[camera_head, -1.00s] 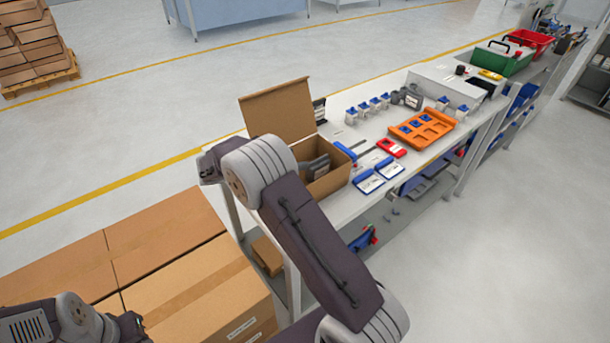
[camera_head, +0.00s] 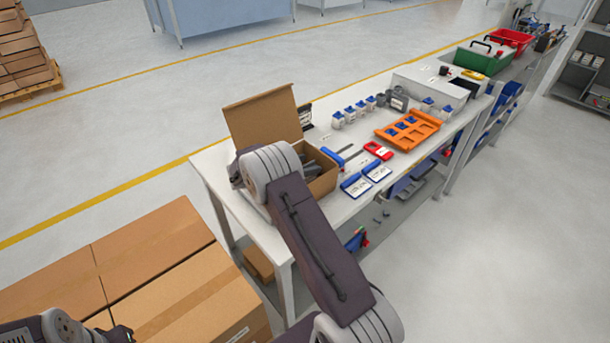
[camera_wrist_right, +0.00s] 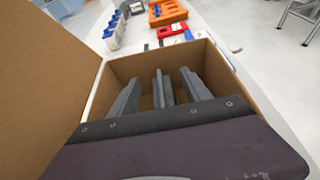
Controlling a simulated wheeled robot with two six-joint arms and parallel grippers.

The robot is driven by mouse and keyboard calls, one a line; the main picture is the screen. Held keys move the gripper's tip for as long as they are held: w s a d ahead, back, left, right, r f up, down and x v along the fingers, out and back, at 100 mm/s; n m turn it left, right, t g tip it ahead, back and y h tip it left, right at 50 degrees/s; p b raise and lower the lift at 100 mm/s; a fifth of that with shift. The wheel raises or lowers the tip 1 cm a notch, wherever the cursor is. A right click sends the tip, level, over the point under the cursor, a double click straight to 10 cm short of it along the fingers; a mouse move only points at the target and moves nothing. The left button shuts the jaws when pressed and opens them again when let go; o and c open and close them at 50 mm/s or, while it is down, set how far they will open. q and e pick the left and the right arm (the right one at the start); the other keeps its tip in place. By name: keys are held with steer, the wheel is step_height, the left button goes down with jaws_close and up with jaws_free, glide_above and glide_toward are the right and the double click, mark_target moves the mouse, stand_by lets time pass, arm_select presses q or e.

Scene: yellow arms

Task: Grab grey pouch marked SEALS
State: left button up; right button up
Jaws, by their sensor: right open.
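My right gripper (camera_head: 314,164) reaches down into an open cardboard box (camera_head: 325,183) at the near end of the table; my forearm partly covers the box. In the right wrist view my gripper (camera_wrist_right: 161,77) is open, its grey fingers pointing into the box (camera_wrist_right: 222,76). Narrow dark grey pieces stand between the outer fingers; I cannot tell if they are gripper parts or contents. No SEALS marking is readable. A dark grey item with a pale label (camera_head: 398,100) lies farther along the table; its lettering is too small to read.
The box's raised flap (camera_head: 264,115) stands on the left side. Two blue-and-white packs (camera_head: 376,171), a red item (camera_head: 378,150) and an orange tray (camera_head: 408,130) lie beyond the box. Several small white-and-blue containers (camera_head: 350,112) line the back. Large cartons (camera_head: 165,255) stand at lower left.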

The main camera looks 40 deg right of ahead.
steer(key=shift+d+f, duration=0.2)
steer(key=shift+d, duration=0.2)
steer(key=shift+a+r, duration=0.1)
steer(key=shift+a, duration=0.05)
steer(key=c, duration=0.4)
jaws_close()
step_height(320, 180, up, 10)
steer(key=shift+r, duration=0.1)
